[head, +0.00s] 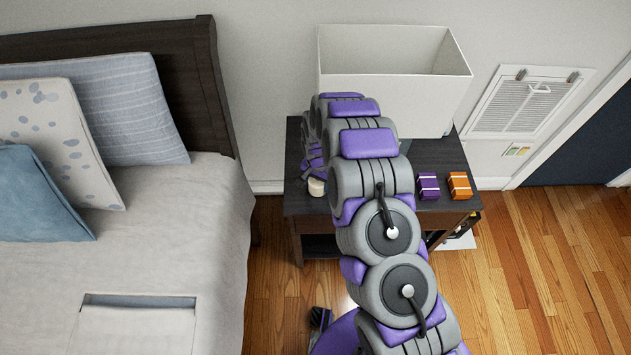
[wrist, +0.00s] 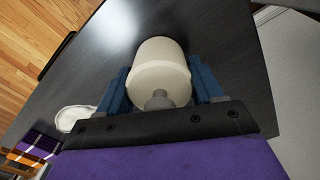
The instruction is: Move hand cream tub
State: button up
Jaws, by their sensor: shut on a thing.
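The hand cream tub (wrist: 160,62) is a cream-coloured cylinder between the two blue fingers of my gripper (wrist: 160,86) in the wrist view. The fingers are shut on its sides. A small grey rounded piece shows at the tub's near end; I cannot tell what it belongs to. In the head view the tub (head: 317,187) shows small at the left front of the dark nightstand (head: 300,208), just below my gripper. My arm hides much of the nightstand top there. I cannot tell whether the tub touches the top.
A purple box (head: 428,186) and an orange box (head: 459,185) stand at the nightstand's right. A white lampshade (head: 395,52) rises behind. A white round dish or lid (wrist: 74,119) lies beside the gripper. The bed (head: 190,230) is to the left.

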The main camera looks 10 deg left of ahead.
jog(key=o, duration=1.2)
jog(key=shift+c, duration=0.2)
notch_tip(320, 180, up, 17)
jog(key=p, duration=0.3)
jog(key=shift+r, duration=0.1)
